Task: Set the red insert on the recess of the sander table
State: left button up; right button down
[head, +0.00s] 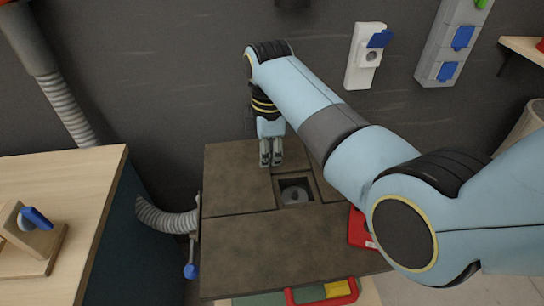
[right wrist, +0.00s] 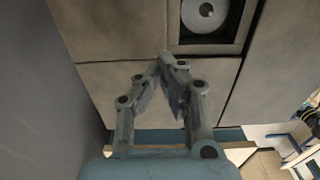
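The sander table (head: 235,247) has a grey-brown top with a square recess (head: 294,193), which holds a light round part. The recess also shows at the top of the right wrist view (right wrist: 208,14), with no red piece in it. A red piece (head: 361,229) with a small white label lies on the table to the right of the recess, partly hidden by my right arm; I cannot tell its full shape. My right gripper (head: 271,152) is over the table's back part, left of and behind the recess. In the right wrist view its fingertips (right wrist: 165,56) meet with nothing between them. My left gripper is not in view.
A grey hose (head: 165,219) and a blue-tipped lever (head: 190,270) are at the table's left side. A wooden bench (head: 75,180) stands further left. Red, green and yellow pieces (head: 340,290) show at the front edge. Sockets (head: 366,56) are on the back wall.

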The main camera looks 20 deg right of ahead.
aim_at(239, 153)
jog(key=shift+w+a+b, duration=0.45)
jog(key=shift+w+b, duration=0.15)
jog(key=shift+w, duration=0.15)
jog(key=shift+w+a+b, duration=0.5)
jog(key=shift+w+b, duration=0.05)
jog(key=shift+w, duration=0.2)
jog(key=shift+w+a+b, duration=0.45)
jog(key=shift+w+b, duration=0.15)
jog(key=shift+w, duration=0.15)
jog(key=shift+w+a+b, duration=0.5)
jog(key=shift+w+b, duration=0.35)
jog(key=shift+b, duration=0.1)
jog(key=shift+w+a+b, duration=0.5)
jog(key=shift+w+b, duration=0.35)
jog(key=shift+b, duration=0.05)
dwell(0.4)
jog(key=shift+f, duration=0.5)
dwell(0.3)
jog(key=c, duration=2)
grip_release()
jog(key=o, duration=0.4)
jog(key=shift+o, duration=0.2)
notch_tip(239, 153, up, 12)
